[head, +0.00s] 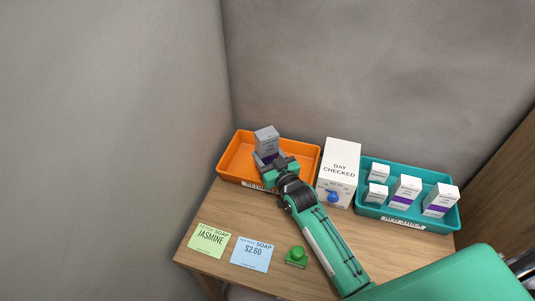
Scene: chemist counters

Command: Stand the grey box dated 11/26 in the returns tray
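The orange tray's front label is partly hidden and not legible. My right gripper (272,161) comes in from the lower right and reaches over the tray's front edge. Its fingers are at the lower part of the grey box; whether they are closed on it or just apart cannot be made out. My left gripper is not in view.
A white "DAY CHECKED" box (341,160) with a blue item (333,197) stands right of the orange tray. A teal tray (408,218) holds several white boxes. Green (209,239) and blue (252,254) cards and a green button-like object (297,256) lie in front.

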